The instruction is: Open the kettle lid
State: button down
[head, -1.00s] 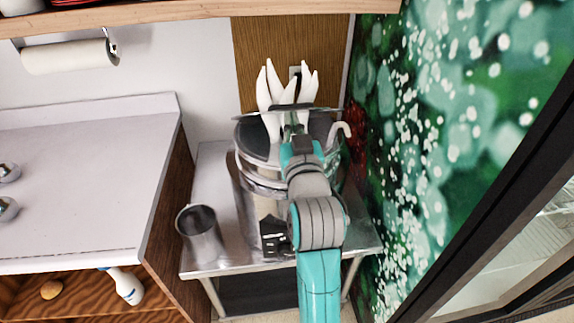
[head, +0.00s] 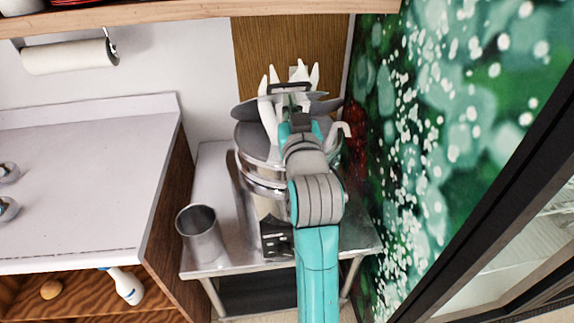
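The kettle is a large shiny metal vessel (head: 257,175) on a steel table against the back wall. A grey disc, which looks like its lid (head: 244,109), shows above the rim at a tilt, its edges sticking out on both sides of my gripper. A white curved piece (head: 343,130) sits at the kettle's right side. My gripper (head: 292,80) is over the kettle at the lid, with white finger parts pointing to the back wall. My wrist and arm hide the middle of the lid and kettle. I cannot tell whether the fingers touch or hold the lid.
A metal cup (head: 201,236) stands at the table's front left (head: 225,262). A white counter (head: 80,185) is to the left, a patterned green wall (head: 440,110) close on the right. A shelf (head: 200,10) runs overhead, with a paper roll (head: 68,57) below it.

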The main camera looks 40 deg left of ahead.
jog(key=shift+w+a+r, duration=0.1)
jog(key=shift+r, duration=0.1)
jog(key=shift+w+a+r, duration=0.6)
jog(key=shift+a+r, duration=0.15)
jog(key=shift+r, duration=0.1)
jog(key=shift+w+a+r, duration=0.7)
jog(key=shift+a+r, duration=0.05)
jog(key=shift+a, duration=0.05)
dwell(0.3)
jog(key=shift+w+a+r, duration=0.6)
jog(key=shift+w+a, duration=0.15)
jog(key=shift+a, duration=0.15)
jog(key=shift+w+a, duration=0.1)
